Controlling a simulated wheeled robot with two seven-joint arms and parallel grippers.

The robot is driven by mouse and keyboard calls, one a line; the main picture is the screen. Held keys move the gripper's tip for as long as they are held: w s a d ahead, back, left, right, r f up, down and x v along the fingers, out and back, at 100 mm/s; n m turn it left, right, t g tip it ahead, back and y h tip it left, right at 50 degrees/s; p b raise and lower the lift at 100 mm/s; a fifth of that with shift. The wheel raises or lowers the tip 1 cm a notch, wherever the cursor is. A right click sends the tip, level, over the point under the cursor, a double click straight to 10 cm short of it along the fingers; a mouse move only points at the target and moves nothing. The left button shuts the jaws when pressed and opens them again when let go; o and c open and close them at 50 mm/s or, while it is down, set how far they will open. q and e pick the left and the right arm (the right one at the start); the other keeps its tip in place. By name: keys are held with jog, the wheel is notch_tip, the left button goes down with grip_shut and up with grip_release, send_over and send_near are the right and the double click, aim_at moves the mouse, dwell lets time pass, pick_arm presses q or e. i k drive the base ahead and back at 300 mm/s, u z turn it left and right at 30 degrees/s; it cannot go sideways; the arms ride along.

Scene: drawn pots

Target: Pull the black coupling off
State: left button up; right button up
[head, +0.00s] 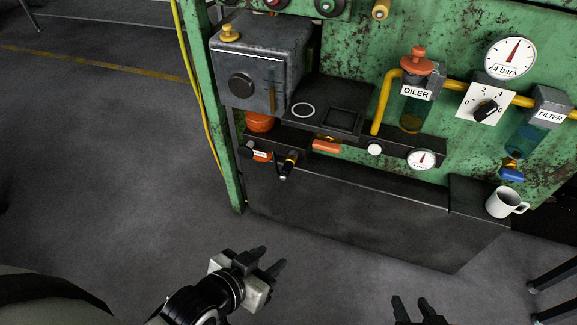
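A small black coupling-like piece (284,172) with a yellow band by it sticks out below the front of the dark shelf, left of centre. Whether it is joined to a fitting behind is too small to tell. My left gripper (269,257) is open and empty, in front of and below the shelf, well apart from the black piece. My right gripper (412,302) shows only its fingers at the bottom edge. They are spread apart with nothing between them, far from the shelf.
An orange-handled part (326,146) and a black round part with an orange label (260,155) flank the piece. A grey box (258,65) stands above left. A white mug (505,203) sits at right. A green post (208,110) bounds the left. Floor in front is clear.

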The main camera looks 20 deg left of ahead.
aim_at(291, 160)
jog(key=k, duration=0.65)
jog(key=z, duration=0.5)
jog(key=i, duration=1.35)
jog(key=u, duration=0.65)
